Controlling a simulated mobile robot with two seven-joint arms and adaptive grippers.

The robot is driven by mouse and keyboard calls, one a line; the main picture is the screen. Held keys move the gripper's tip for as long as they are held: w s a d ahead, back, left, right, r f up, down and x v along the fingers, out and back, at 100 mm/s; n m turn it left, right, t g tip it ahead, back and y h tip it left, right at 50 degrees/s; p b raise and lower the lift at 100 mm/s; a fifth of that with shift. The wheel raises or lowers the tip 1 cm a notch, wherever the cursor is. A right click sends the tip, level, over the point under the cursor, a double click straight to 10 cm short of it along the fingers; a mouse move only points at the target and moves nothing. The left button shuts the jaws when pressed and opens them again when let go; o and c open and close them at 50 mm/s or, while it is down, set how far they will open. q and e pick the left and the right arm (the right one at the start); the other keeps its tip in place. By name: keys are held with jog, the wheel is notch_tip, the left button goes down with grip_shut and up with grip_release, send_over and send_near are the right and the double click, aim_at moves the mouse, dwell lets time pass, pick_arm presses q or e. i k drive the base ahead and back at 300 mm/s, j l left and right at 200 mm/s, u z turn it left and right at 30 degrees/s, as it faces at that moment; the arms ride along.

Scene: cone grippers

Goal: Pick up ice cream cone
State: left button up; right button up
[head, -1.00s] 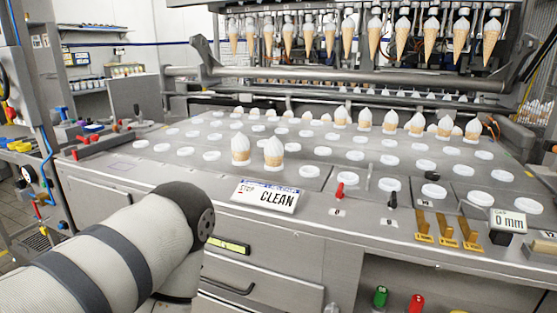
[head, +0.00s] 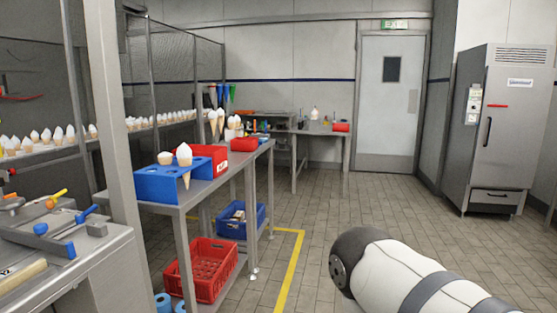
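Two ice cream cones stand in a blue holder (head: 158,188) on the near end of a metal table. The right cone (head: 184,156) shows its white top and its cone point below the holder's top. The left cone (head: 165,158) shows only its upper part. More cones (head: 216,124) stand further back on the same table. Long rows of white-topped cones (head: 58,135) line the machine at the left. Part of my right arm shows at the lower right, well apart from the cones. Neither of my grippers is in view.
A red bin (head: 206,160) sits behind the blue holder. A red crate (head: 203,270) and a blue crate (head: 241,220) are on the table's lower shelf. A metal post (head: 110,150) stands at the left. The tiled floor (head: 330,215) is open toward the door (head: 388,105).

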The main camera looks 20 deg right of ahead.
aim_at(183, 153)
jog(key=z, duration=0.1)
jog(key=i+l+u, duration=0.5)
jog(key=l, duration=0.15)
jog(key=l+u, duration=0.25)
jog(key=l, duration=0.15)
jog(key=i, duration=0.05)
